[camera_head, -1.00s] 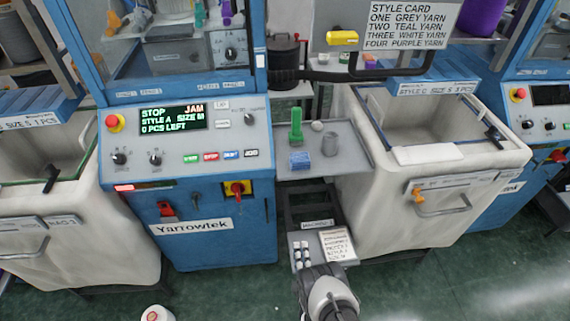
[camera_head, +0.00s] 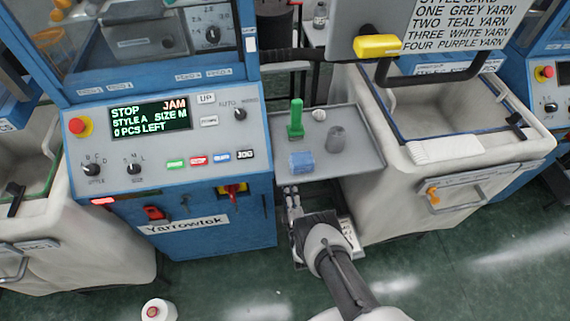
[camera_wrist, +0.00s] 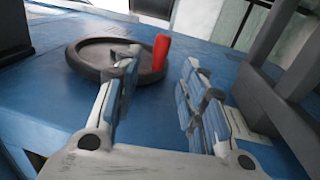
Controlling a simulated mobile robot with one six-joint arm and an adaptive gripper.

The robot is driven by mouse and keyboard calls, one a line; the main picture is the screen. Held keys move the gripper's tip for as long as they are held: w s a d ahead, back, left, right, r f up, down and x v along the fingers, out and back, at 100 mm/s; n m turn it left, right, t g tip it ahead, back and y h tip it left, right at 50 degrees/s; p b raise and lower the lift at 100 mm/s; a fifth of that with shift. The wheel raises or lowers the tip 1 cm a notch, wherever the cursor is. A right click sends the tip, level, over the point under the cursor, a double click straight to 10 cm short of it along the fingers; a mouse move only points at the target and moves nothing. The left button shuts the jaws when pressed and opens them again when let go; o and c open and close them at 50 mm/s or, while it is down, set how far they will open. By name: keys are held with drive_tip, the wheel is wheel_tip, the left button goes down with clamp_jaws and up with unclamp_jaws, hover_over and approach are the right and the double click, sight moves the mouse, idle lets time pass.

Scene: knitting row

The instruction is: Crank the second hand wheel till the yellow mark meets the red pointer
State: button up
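A dark round hand wheel (camera_wrist: 90,57) lies against a blue machine face in the wrist view. An upright red crank handle (camera_wrist: 160,52) stands at its right rim. My gripper (camera_wrist: 158,65) is open, with the handle showing in the gap between the fingertips, nearer the left one. The left finger covers part of the wheel; I cannot tell whether it touches. In the head view my gripper (camera_head: 292,192) is low beside the right side of the blue machine (camera_head: 200,245), and the wheel is hidden. I can make out no yellow mark or red pointer on the wheel.
A grey shelf (camera_head: 352,150) with a green tool (camera_head: 296,118), blue block (camera_head: 301,161) and grey cup (camera_head: 336,138) is just above my gripper. A cream bin (camera_head: 400,205) stands to the right. The display (camera_head: 150,117) reads STOP, JAM. A white cone (camera_head: 158,312) is on the floor.

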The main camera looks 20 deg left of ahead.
drive_tip(key=b+x, duration=0.3)
drive_tip(key=x, duration=0.7)
drive_tip(key=shift+w+a, duration=0.1)
clamp_jaws()
idle(0.4)
